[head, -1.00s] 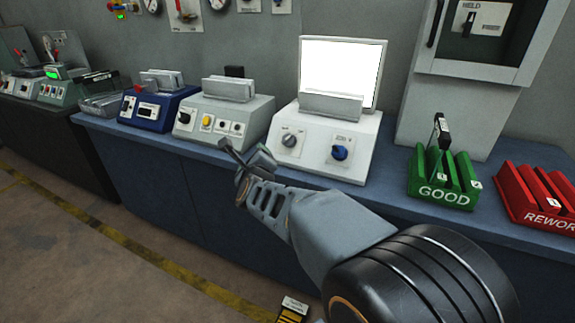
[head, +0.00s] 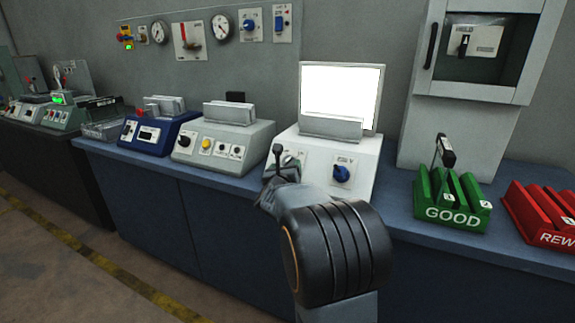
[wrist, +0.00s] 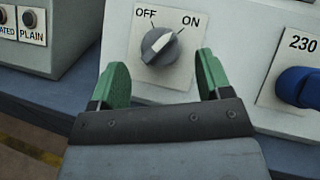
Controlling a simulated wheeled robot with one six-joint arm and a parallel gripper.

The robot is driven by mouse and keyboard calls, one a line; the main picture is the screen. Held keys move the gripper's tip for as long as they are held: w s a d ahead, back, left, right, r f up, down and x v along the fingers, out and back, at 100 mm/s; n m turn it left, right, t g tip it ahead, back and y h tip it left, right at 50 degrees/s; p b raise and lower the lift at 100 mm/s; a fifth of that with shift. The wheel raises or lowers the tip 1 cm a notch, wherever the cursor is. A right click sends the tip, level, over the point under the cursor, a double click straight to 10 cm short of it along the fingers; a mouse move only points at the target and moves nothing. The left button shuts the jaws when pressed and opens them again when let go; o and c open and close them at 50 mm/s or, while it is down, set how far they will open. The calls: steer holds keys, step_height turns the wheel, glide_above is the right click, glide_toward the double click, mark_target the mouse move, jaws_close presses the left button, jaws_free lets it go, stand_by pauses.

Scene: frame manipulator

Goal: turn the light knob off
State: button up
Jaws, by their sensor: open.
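The light knob (wrist: 160,45) is a dark grey dial on a pale plate marked OFF on the left and ON on the right. Its white pointer is turned to the upper right, toward ON. The knob also shows in the head view (head: 291,160), partly hidden by my gripper, on a white box with a brightly lit white panel (head: 341,94). My gripper (wrist: 163,68) is open, its green fingers on either side of the knob's lower part in the picture, with nothing between them.
A blue knob (head: 341,173) marked 230 is to the right on the same box. A grey box (head: 222,146) with buttons stands to the left. A green GOOD rack (head: 449,214) and a red rack (head: 535,222) stand to the right on the blue bench.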

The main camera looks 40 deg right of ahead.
mark_target(288, 163)
steer(key=shift+x, duration=1.5)
steer(key=c, duration=0.9)
